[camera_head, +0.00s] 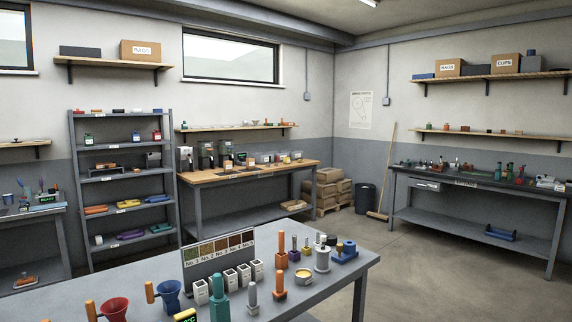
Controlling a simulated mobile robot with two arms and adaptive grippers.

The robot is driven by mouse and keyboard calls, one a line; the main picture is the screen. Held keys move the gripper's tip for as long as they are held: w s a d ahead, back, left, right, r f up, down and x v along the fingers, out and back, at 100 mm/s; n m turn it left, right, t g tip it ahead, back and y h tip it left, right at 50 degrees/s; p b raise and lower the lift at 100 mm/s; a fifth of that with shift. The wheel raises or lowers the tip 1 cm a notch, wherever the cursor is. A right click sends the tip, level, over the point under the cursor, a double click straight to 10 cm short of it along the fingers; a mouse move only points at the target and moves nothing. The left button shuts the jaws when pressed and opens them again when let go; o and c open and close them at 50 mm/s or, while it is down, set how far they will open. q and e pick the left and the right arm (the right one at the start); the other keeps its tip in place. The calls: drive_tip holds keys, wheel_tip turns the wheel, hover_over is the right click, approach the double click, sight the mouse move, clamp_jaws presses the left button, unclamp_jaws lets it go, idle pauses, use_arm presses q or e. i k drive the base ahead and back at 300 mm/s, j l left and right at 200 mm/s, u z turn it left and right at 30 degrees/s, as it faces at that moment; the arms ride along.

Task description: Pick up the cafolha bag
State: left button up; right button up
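I cannot make out a bag that I can name as the cafolha bag. Small dark and coloured packages, among them one at the middle (240,158), stand on the wooden-topped bench (215,177) by the back wall, too small to read. Neither of my grippers is in view.
A dark bin (365,198), a broom (387,170) and stacked cartons (334,190) stand behind. Floor right of the table is clear, up to a workbench (480,187).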

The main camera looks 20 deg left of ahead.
sight(228, 164)
drive_tip(key=i+j, duration=0.1)
drive_tip(key=i, duration=0.65)
drive_tip(key=i+l+z, duration=0.2)
drive_tip(key=i+z, duration=0.15)
drive_tip(key=i, duration=0.3)
drive_tip(key=i+z, duration=0.4)
drive_tip(key=i, duration=0.3)
drive_tip(key=i+j+z, duration=0.2)
drive_tip(key=i+z, duration=0.15)
drive_tip(key=i, duration=0.3)
drive_tip(key=i+u, duration=0.1)
drive_tip(key=i, duration=0.55)
drive_tip(key=i+l+u, duration=0.1)
drive_tip(key=i, duration=0.55)
drive_tip(key=i+l+u, duration=0.1)
drive_tip(key=i, duration=0.5)
drive_tip(key=i+j+u, duration=0.2)
drive_tip(key=u, duration=0.3)
drive_tip(key=i+u, duration=0.5)
drive_tip(key=i+l+u, duration=0.1)
drive_tip(key=i+u, duration=0.2)
drive_tip(key=u, duration=0.15)
drive_tip(key=i+l+u, duration=0.2)
drive_tip(key=u, duration=0.3)
drive_tip(key=i+j+u, duration=0.2)
drive_tip(key=i+u, duration=0.15)
drive_tip(key=i, duration=0.6)
drive_tip(key=i+l+u, duration=0.1)
drive_tip(key=i+u, duration=0.3)
drive_tip(key=i, duration=0.6)
